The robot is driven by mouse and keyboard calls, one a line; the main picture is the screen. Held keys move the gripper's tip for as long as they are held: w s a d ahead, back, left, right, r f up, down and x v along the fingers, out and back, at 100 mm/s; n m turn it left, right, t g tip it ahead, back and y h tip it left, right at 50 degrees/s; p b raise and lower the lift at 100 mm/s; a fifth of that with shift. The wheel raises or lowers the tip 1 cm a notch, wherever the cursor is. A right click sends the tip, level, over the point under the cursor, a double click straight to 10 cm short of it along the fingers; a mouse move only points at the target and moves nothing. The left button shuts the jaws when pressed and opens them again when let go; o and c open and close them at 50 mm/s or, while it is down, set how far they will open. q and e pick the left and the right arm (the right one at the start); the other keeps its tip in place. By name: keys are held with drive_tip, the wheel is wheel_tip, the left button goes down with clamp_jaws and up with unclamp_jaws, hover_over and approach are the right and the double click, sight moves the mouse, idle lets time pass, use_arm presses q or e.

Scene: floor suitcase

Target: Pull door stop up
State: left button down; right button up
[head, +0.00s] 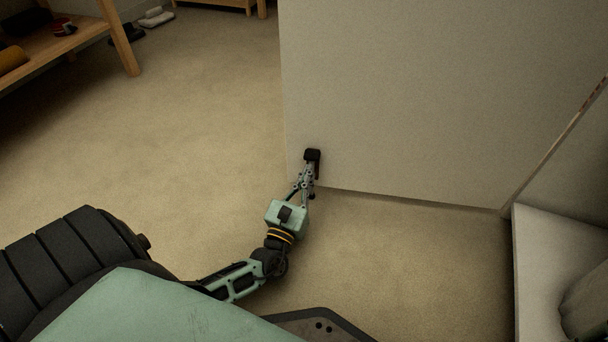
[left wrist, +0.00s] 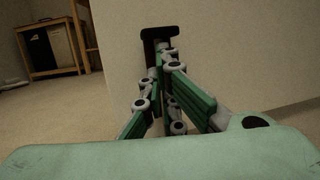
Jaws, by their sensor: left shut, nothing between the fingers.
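The door stop (head: 312,155) is a small black piece on the lower left part of the pale door (head: 400,95), near its bottom edge. It also shows in the left wrist view (left wrist: 158,33) as a dark bracket against the door. My left gripper (head: 309,180) is shut and empty, with its fingertips right at the door stop. In the left wrist view the fingertips (left wrist: 166,54) overlap the stop's lower part, so I cannot tell whether they touch it. The stop's lower end is partly hidden by the fingers. My right gripper is not in view.
A wooden shelf (head: 98,34) with several items stands at the upper left. Shoes (head: 155,17) lie on the floor behind it. A white ledge (head: 535,245) stands to the right of the door. The carpet left of the door is open.

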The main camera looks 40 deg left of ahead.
use_arm(q)
wheel_tip(320, 180, up, 4)
drive_tip(key=p, duration=0.3)
drive_tip(key=shift+f, duration=0.15)
idle(0.3)
drive_tip(key=shift+s+f, duration=0.1)
drive_tip(key=shift+s, duration=0.1)
approach(313, 152)
drive_tip(key=s+f, duration=0.1)
drive_tip(key=s, duration=0.2)
drive_tip(key=s+d+f, duration=0.1)
drive_tip(key=s, duration=0.1)
drive_tip(key=shift+f, duration=0.35)
drive_tip(key=shift+s+a, duration=0.1)
